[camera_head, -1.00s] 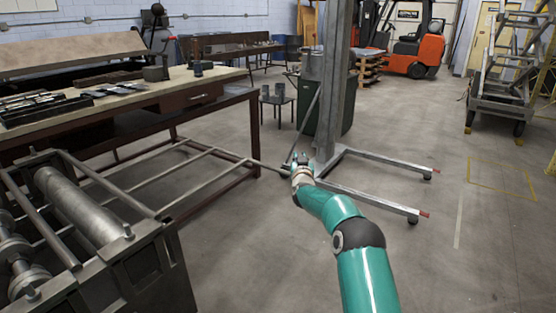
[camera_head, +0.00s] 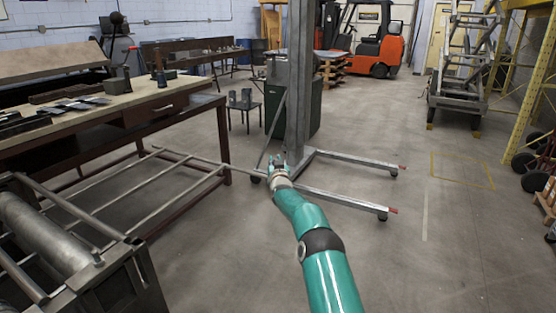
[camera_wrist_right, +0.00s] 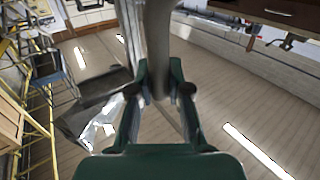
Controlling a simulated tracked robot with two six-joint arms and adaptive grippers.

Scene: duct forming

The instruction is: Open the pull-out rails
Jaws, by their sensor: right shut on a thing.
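The pull-out rails (camera_head: 185,200) are thin grey bars joined by crossbars. They reach out like a ladder from the roller machine (camera_head: 80,265) at the lower left of the head view. My right gripper (camera_head: 278,163) is at the far end of a long bar, low beside the metal column. In the right wrist view, a grey bar (camera_wrist_right: 159,45) runs between the two green fingers of my right gripper (camera_wrist_right: 164,90), which is shut on it. The exact contact is partly hidden. My left gripper is in neither view.
A lifting stand with a metal column (camera_head: 299,80) and floor legs (camera_head: 345,201) is close to my right gripper. A workbench (camera_head: 110,105) with tools runs along the left. A forklift (camera_head: 380,45) is at the back.

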